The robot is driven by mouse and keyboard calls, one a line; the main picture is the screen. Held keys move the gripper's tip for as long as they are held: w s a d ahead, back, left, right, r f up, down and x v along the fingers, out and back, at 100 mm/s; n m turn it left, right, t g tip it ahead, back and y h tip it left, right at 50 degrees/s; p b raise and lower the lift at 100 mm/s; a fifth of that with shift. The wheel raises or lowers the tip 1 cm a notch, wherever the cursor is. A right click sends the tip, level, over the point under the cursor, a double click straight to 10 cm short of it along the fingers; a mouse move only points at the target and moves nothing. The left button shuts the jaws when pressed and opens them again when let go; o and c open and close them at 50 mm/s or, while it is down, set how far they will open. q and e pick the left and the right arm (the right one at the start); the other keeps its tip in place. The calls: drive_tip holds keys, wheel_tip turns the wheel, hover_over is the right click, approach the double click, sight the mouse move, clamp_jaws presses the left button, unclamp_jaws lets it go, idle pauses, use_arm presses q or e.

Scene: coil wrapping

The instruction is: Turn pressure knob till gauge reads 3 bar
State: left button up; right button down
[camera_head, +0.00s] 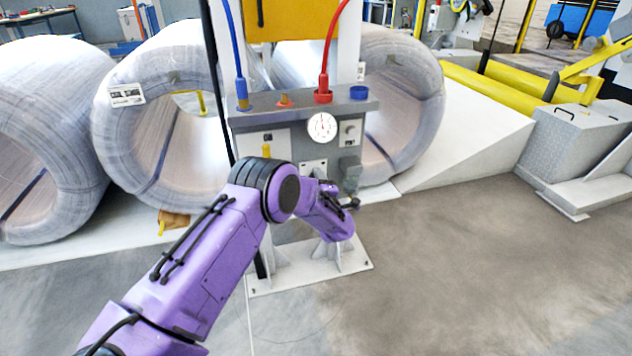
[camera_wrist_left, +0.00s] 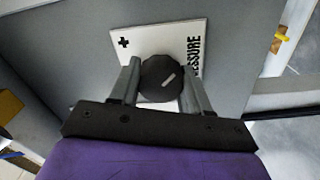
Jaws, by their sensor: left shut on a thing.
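The dark round pressure knob (camera_wrist_left: 158,72), with a light pointer line on its face, is in the middle of the left wrist view. It sits on a white plate (camera_wrist_left: 192,36) marked with a plus sign and partly hidden "PRESSURE" lettering. My left gripper (camera_wrist_left: 161,84) has one finger on each side of the knob and is shut on it. In the head view the round white gauge (camera_head: 322,127) is on the grey control stand (camera_head: 262,143); its needle is too small to read. My left arm hides the knob there. My right gripper is not in view.
Blue (camera_head: 239,55) and red (camera_head: 329,45) hoses run down to the stand's top. Large wrapped coils (camera_head: 112,140) stand behind and to the left. A white ramp (camera_head: 470,145) and yellow rails (camera_head: 510,88) are at the right. The floor at the front right is clear.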

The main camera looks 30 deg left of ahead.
use_arm(q)
drive_tip(key=shift+s+f, duration=0.1)
drive_tip(key=shift+f, duration=0.1)
drive_tip(key=o, duration=1)
drive_tip(key=shift+r, duration=0.1)
drive_tip(key=shift+o, duration=0.2)
drive_tip(key=p+v, duration=0.1)
drive_tip(key=v, duration=0.9)
drive_tip(key=shift+s+d+p, duration=0.2)
drive_tip(key=shift+d+p, duration=0.05)
drive_tip(key=shift+p, duration=0.1)
